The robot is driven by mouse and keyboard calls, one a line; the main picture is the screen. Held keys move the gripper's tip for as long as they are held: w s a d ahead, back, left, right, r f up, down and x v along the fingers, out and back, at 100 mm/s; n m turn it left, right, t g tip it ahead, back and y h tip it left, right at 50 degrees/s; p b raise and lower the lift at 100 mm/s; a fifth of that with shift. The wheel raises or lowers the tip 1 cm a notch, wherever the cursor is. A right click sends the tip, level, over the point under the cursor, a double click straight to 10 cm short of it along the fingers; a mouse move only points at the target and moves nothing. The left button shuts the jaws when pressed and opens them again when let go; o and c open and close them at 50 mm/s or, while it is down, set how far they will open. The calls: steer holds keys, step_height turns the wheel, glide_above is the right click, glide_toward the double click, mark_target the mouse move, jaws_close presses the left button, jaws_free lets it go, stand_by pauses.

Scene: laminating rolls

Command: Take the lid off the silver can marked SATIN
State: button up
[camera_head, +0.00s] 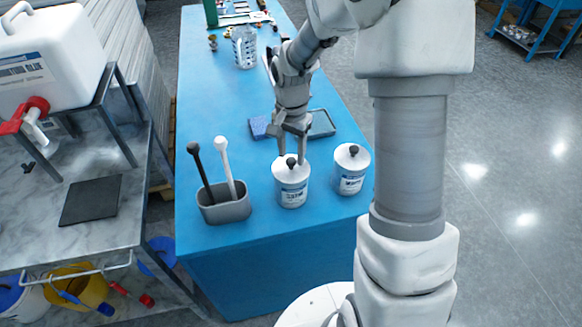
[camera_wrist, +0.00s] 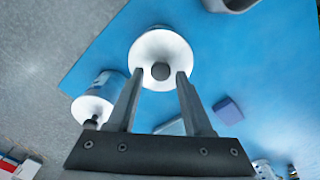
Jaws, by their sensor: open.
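Two silver-white cans with blue labels stand near the front end of the blue table, each with a white lid and dark round knob. The label lettering is too small to read with certainty. My gripper (camera_head: 291,157) points down over the left can (camera_head: 292,190), its open fingers on either side of that can's knob (camera_head: 291,163). In the wrist view, the knob (camera_wrist: 160,71) shows between the fingertips, with a gap on each side. The lid (camera_wrist: 160,45) sits on this can. The right can (camera_head: 351,172) is also lidded and shows at the left in the wrist view (camera_wrist: 95,105).
A grey holder (camera_head: 226,208) with a black-handled and a white-handled tool stands close left of the cans. A dark tray (camera_head: 320,124) and a blue block (camera_head: 259,127) lie behind. A clear container (camera_head: 244,47) stands farther back. The table's right edge is near the right can.

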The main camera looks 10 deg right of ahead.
steer(key=shift+f, duration=1.3)
jaws_close()
steer(key=shift+r, duration=0.15)
